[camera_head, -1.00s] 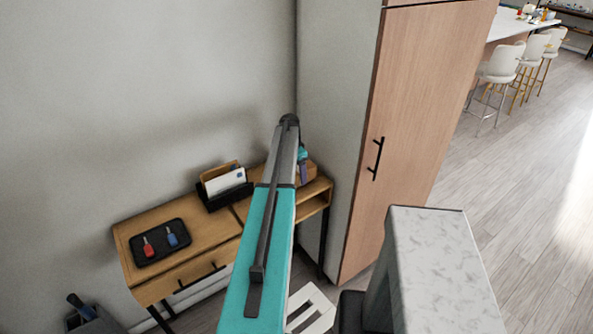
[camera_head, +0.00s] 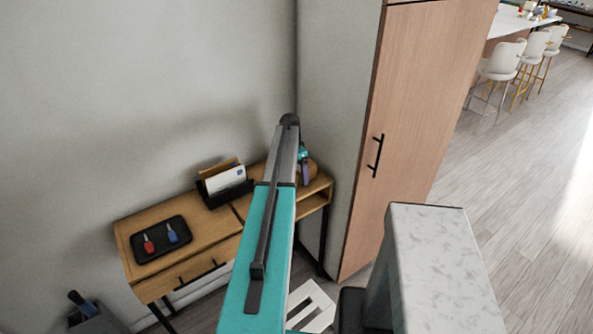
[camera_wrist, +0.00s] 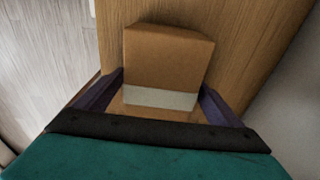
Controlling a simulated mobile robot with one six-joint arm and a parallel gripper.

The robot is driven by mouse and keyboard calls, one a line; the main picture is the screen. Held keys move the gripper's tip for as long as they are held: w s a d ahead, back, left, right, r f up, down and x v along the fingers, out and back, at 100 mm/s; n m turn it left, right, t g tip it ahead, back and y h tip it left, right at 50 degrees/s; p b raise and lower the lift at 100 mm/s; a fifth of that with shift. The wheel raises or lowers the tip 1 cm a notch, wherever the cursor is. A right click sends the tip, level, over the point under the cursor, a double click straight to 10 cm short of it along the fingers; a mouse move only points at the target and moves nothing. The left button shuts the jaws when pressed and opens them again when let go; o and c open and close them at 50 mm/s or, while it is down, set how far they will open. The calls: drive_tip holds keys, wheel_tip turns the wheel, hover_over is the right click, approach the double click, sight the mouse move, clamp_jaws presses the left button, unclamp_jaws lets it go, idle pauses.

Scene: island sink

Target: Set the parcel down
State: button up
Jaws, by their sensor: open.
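The parcel is a brown cardboard box with a pale band of tape (camera_wrist: 165,57). In the wrist view it rests on the wooden top of the console table (camera_wrist: 118,20). My gripper (camera_wrist: 160,98) is open, with one dark finger on each side of the parcel's near part; I cannot tell whether either finger touches it. In the head view my arm hides most of the parcel; a brown bit of it (camera_head: 312,172) shows at the right end of the table (camera_head: 190,222), beside my gripper (camera_head: 303,165).
A black tray with a red and a blue key (camera_head: 161,240) lies on the table's left part. A letter holder with envelopes (camera_head: 225,184) stands at the back. A tall wooden cabinet (camera_head: 410,110) stands close on the right. Open floor (camera_head: 530,170) lies beyond it.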

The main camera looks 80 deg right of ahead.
drive_tip(key=shift+r, duration=0.2)
drive_tip(key=shift+w+a+r+b, duration=0.2)
drive_tip(key=shift+r+b, duration=0.55)
drive_tip(key=shift+r, duration=1.2)
drive_tip(key=shift+w+a+r+b, duration=0.15)
drive_tip(key=shift+r+b, duration=0.65)
drive_tip(key=shift+r, duration=1.2)
drive_tip(key=shift+w+a+r+b, duration=0.2)
drive_tip(key=shift+r+b, duration=0.55)
drive_tip(key=shift+r, duration=1.2)
